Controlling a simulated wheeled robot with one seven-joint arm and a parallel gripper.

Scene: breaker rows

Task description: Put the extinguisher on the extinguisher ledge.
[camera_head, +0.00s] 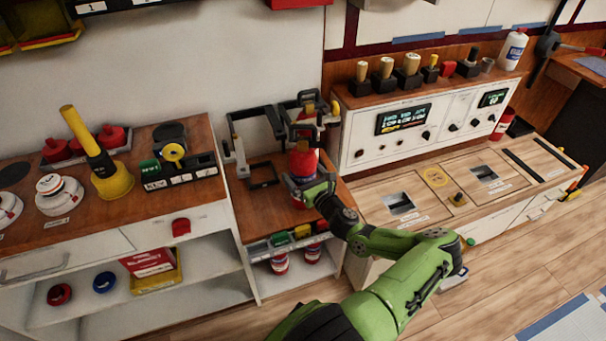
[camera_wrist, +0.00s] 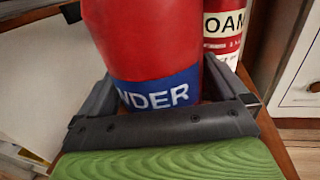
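The red extinguisher (camera_head: 303,160) stands upright at the wooden surface (camera_head: 262,205) between the two counters. No ledge is clearly marked.
A dark rack (camera_head: 305,112) stands behind the extinguisher. A small tray of coloured items (camera_head: 290,238) lines the front edge, above red-and-white cylinders (camera_head: 280,263) on a lower shelf. A white control panel (camera_head: 405,130) rises to the right. A yellow-handled tool (camera_head: 110,180) stands left.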

